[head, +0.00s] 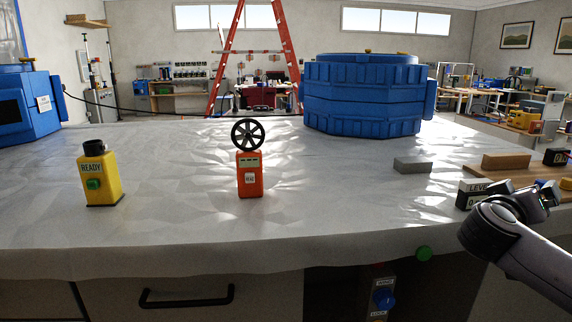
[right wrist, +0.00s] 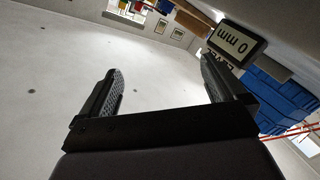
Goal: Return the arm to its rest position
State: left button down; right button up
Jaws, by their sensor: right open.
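My right arm (head: 510,235) comes in from the lower right of the head view, and its gripper (head: 545,196) is over the right end of the covered table. In the right wrist view the gripper (right wrist: 160,68) has its two black fingers wide apart with nothing between them. A small level display box (head: 474,194) stands just left of the gripper. In the right wrist view a display reading 0 mm (right wrist: 239,43) appears beyond the right finger. My left arm and gripper are not in view.
On the table (head: 330,205) stand a yellow READY box (head: 99,178), an orange meter with a fan wheel (head: 249,175), a grey block (head: 412,165), a wooden block (head: 506,161) and a large blue tank (head: 362,98). A blue machine (head: 28,105) is at left. The table's middle is clear.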

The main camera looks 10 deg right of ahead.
jog(key=s+a+f+n+t+y, duration=0.1)
jog(key=a+f+n+y, duration=0.3)
jog(key=f, duration=0.8)
jog(key=s+a+f+n+t+y, duration=0.1)
jog(key=f+n+y, duration=0.45)
jog(key=f, duration=0.55)
jog(key=s+a+f+n+g+y, duration=0.1)
jog(key=s+a+f+n+y, duration=0.25)
jog(key=s+f, duration=0.5)
jog(key=s+a+f+n+g+y, duration=0.15)
jog(key=s+a+f+y, duration=0.25)
jog(key=s+f, duration=0.4)
jog(key=s+a+m+t, duration=0.15)
jog(key=a+m, duration=0.65)
jog(key=a, duration=0.8)
notch_tip(320, 180, up, 10)
jog(key=d+p, duration=0.1)
jog(key=p, duration=1.1)
jog(key=shift+s+t+p, duration=0.25)
jog(key=shift+t+p, duration=0.15)
jog(key=shift+d+f, duration=0.1)
